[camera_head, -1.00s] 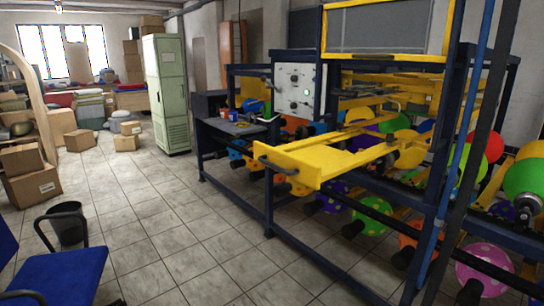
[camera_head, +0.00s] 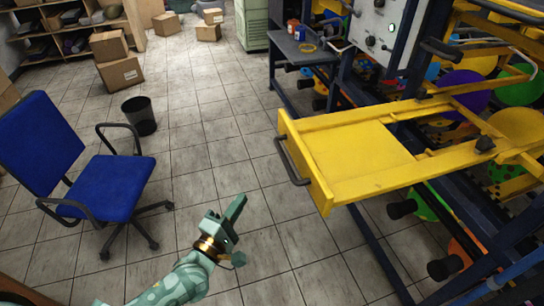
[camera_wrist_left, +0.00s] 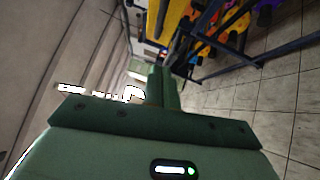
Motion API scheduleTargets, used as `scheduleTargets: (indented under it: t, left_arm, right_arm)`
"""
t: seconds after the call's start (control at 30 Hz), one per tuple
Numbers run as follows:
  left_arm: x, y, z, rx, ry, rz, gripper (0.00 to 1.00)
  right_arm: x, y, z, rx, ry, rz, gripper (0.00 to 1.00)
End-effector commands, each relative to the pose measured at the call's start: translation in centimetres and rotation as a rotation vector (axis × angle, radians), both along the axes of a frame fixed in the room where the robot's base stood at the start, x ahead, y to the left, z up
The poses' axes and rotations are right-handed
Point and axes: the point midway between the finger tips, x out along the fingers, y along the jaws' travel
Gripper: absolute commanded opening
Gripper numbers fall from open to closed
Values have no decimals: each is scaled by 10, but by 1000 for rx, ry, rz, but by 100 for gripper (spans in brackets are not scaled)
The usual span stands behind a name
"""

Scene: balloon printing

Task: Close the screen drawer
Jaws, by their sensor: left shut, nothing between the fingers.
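The screen drawer (camera_head: 360,155) is a yellow frame pulled out of the blue printing machine, toward the middle of the head view. Its front panel (camera_head: 305,160) carries a dark bar handle (camera_head: 290,162). My left gripper (camera_head: 234,212) is green, shut and empty, below and to the left of the handle in the picture and apart from it. In the left wrist view the shut fingers (camera_wrist_left: 163,88) point ahead, with a yellow part (camera_wrist_left: 173,25) of the machine beyond them. My right gripper is not in view.
A blue office chair (camera_head: 100,188) stands on the tiled floor at left, with a black bin (camera_head: 140,115) behind it. Cardboard boxes (camera_head: 120,72) lie farther back. A dark side table (camera_head: 300,48) holds small pots. Balloons (camera_head: 465,92) hang in the machine. Floor left of the drawer is clear.

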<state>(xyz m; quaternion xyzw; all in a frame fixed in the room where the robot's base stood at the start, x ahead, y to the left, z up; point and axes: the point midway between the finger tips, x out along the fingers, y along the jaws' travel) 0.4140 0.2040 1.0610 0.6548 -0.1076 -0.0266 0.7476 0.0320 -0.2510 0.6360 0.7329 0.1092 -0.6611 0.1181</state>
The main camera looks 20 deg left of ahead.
Motion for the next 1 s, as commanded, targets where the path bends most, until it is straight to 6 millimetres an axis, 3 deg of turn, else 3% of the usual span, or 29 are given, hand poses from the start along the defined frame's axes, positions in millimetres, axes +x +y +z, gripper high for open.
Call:
scheduleTargets:
  t: [0.17, 0.57, 0.73, 1.0]
  left_arm:
    - [19, -4, 9, -29, -11, 1, 0]
    - [100, -19, 20, -23, -10, -1, 0]
    - [112, -41, 24, -24, -7, -1, 0]
    - [118, -51, 26, -20, -6, -1, 0]
  right_arm:
    - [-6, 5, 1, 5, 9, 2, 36]
    - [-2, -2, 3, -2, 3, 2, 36]
    - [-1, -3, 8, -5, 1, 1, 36]
    - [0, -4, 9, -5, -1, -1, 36]
